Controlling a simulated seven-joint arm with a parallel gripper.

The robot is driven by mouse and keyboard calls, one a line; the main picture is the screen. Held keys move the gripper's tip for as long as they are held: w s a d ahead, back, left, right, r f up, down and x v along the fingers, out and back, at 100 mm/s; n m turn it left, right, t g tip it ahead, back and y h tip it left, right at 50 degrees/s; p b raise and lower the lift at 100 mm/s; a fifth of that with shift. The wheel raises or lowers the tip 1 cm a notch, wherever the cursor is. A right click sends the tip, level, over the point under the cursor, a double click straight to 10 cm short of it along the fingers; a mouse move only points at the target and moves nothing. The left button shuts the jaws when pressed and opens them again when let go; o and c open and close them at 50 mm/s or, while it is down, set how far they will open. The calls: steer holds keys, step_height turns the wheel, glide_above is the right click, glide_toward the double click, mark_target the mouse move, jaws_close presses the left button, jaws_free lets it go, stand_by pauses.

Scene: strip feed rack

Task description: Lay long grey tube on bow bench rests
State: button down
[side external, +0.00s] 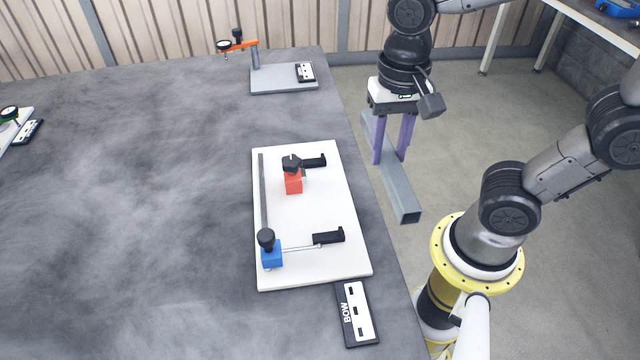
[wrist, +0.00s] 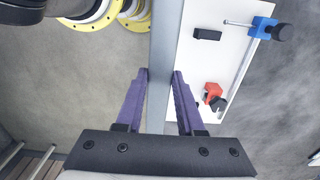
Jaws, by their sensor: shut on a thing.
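The long grey tube (side external: 399,188) is a square-section bar, held off the table's right edge in the side view. My gripper (side external: 391,160) is shut on it with its purple fingers on either side. In the wrist view the tube (wrist: 165,60) runs up the picture between the fingertips (wrist: 162,76). The bow bench is a white board (side external: 325,255) by a label reading BOW (side external: 357,314). It carries a red block (side external: 293,183) with a black knob, a blue block (side external: 271,257) with a black knob, and a thin grey strip (side external: 263,190) along its left side.
A grey stand with an orange arm (side external: 255,68) is at the table's back. Another gauge (side external: 9,114) is at the far left. The table's middle left (side external: 130,220) is clear. A yellow-ringed base (side external: 437,262) stands right of the table.

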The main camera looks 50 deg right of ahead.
steer(key=w+a+f, duration=0.1)
steer(key=w+f, duration=0.1)
steer(key=w, duration=0.1)
steer(key=w+f, duration=0.3)
steer(key=w, duration=0.1)
steer(key=w+a+f, duration=0.1)
steer(key=w+f, duration=0.2)
steer(key=w, duration=0.1)
steer(key=shift+a, duration=0.3)
steer(key=shift+w+f, duration=0.2)
steer(key=shift+f, duration=0.8)
steer(key=shift+w+f, duration=0.15)
steer(key=shift+f, duration=0.85)
steer(key=shift+f, duration=0.1)
steer(key=c, duration=0.5)
jaws_free()
steer(key=shift+f, duration=0.1)
